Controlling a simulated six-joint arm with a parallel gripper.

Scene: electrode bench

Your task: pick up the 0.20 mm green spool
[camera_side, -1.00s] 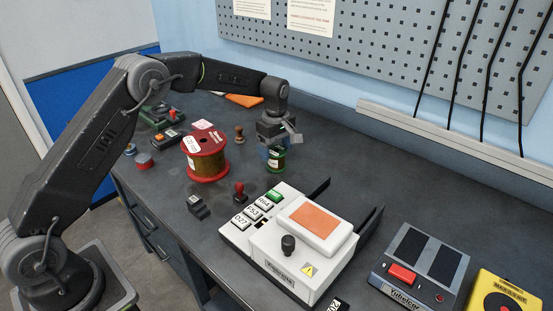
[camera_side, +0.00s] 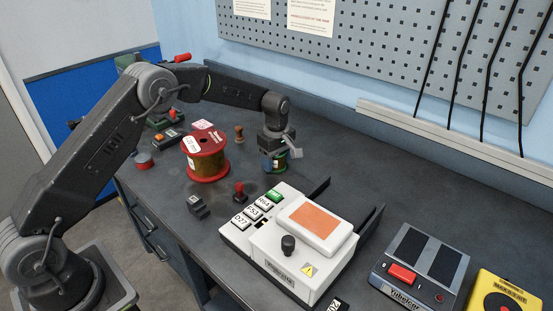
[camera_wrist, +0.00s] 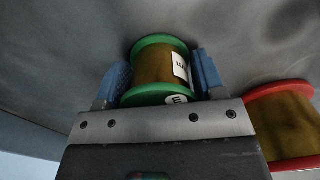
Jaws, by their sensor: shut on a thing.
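The green spool (camera_wrist: 150,70) has green flanges, brownish-gold wire and a white label. In the wrist view it sits between the blue pads of my gripper (camera_wrist: 163,78), which is shut on it. In the side view the green spool (camera_side: 282,168) is mostly hidden behind my gripper (camera_side: 274,160), with only green edges showing. It appears to stand on the dark bench; I cannot tell whether it is lifted. The label's size is not readable.
A large red spool (camera_side: 207,160) stands left of my gripper; part of the red spool shows in the wrist view (camera_wrist: 282,125). A small wooden stamp (camera_side: 239,134) is behind it. The white machine (camera_side: 290,240) with an orange pad is in front.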

